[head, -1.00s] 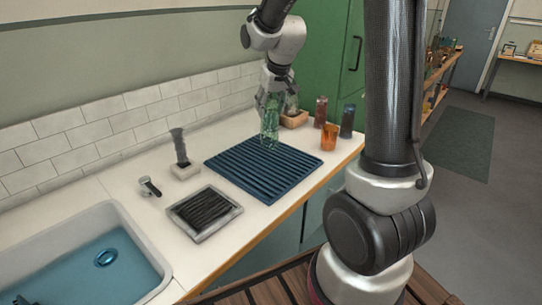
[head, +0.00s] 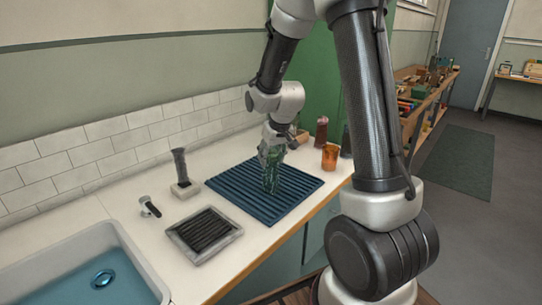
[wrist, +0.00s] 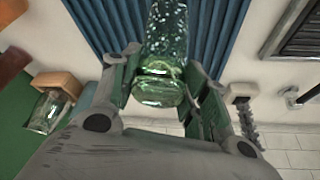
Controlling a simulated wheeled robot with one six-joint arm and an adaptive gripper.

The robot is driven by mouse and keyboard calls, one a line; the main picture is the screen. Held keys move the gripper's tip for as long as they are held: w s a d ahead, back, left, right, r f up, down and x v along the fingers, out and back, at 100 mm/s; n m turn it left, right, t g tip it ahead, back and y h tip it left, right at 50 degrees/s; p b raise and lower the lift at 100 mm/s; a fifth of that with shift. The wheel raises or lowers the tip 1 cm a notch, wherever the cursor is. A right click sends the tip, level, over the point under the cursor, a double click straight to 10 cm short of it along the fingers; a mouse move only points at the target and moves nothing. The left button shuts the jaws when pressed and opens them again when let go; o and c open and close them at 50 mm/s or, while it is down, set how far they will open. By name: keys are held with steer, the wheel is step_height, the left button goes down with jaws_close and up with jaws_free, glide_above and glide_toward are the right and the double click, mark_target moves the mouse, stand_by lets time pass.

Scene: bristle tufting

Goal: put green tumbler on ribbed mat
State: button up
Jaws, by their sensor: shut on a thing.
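The green tumbler (head: 270,182) is clear green glass and stands about upright over the middle of the ribbed mat. My gripper (head: 273,152) is shut on it from above. In the wrist view the tumbler (wrist: 163,50) sits between the two fingers of my gripper (wrist: 163,78). The ribbed mat (head: 230,190) is dark blue and lies flat on the counter; it also shows behind the tumbler in the wrist view (wrist: 108,22). I cannot tell whether the tumbler's base touches the ribs.
An orange tumbler (head: 330,158) and a dark red one (head: 321,131) stand right of the mat. A wooden block (head: 301,136) is behind my gripper. A grey tray (head: 205,234), a brush in a holder (head: 181,170) and a sink (head: 75,260) lie to the left.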

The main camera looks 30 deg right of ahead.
steer(key=shift+f, duration=0.15)
steer(key=o, duration=1.2)
steer(key=v, duration=1.2)
steer(key=s+r, duration=0.2)
steer(key=s, duration=0.6)
steer(key=s+r, duration=0.2)
steer(key=s, duration=0.6)
steer(key=s+r, duration=0.3)
steer(key=s, duration=0.6)
steer(key=shift+s+d, duration=0.1)
steer(key=shift+d, duration=0.3)
